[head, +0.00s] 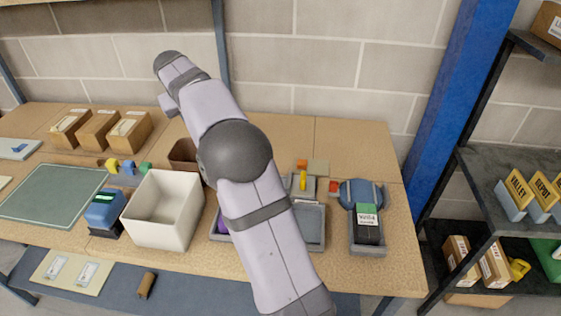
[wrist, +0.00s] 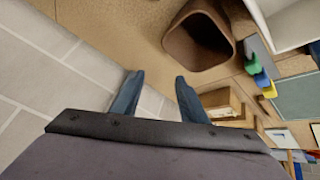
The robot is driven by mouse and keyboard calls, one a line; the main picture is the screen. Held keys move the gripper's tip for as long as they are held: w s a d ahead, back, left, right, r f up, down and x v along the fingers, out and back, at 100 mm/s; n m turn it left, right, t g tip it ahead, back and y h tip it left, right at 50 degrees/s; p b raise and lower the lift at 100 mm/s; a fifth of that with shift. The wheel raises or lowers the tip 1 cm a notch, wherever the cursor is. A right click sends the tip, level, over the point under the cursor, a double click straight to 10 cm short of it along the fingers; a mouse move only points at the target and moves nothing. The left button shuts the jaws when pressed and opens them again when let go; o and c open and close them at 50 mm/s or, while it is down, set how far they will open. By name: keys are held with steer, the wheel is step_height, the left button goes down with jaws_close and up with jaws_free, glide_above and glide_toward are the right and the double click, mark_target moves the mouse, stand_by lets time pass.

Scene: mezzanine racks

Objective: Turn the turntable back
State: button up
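I cannot pick out a turntable with certainty in either view; my arm hides part of the middle of the bench. My gripper (wrist: 156,88) shows in the wrist view as two blue fingers standing apart, with nothing between them. It is open near the back wall, beyond a brown open-topped pot (wrist: 172,40). The pot also shows in the head view (head: 181,155), just left of my arm. In the head view the fingers are not clearly seen.
A white bin (head: 161,230) and a blue device (head: 104,212) stand left of my arm. Cardboard boxes (head: 98,130) line the back left. A grey tray (head: 368,245) holding a black-and-green box stands at the right. A blue post (head: 447,90) and shelving lie further right.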

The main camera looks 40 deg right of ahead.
steer(key=s+d+f+m+g+p, duration=0.2)
steer(key=s+d+f, duration=0.1)
steer(key=s+d, duration=0.5)
steer(key=s+d+f+m+g+p, duration=0.1)
steer(key=s+d+f+m+g, duration=0.15)
steer(key=s+d, duration=0.5)
steer(key=m+g+y+p, duration=0.2)
steer(key=m+y+p, duration=0.1)
steer(key=y, duration=0.1)
glide_above(334, 182)
steer(key=shift+n, duration=0.25)
step_height(334, 182, down, 5)
steer(key=shift+r, duration=0.1)
steer(key=shift+d, duration=0.1)
steer(key=shift+f+p, duration=1.2)
steer(key=shift+f, duration=2.5)
steer(key=shift+c, duration=0.6)
jaws_close()
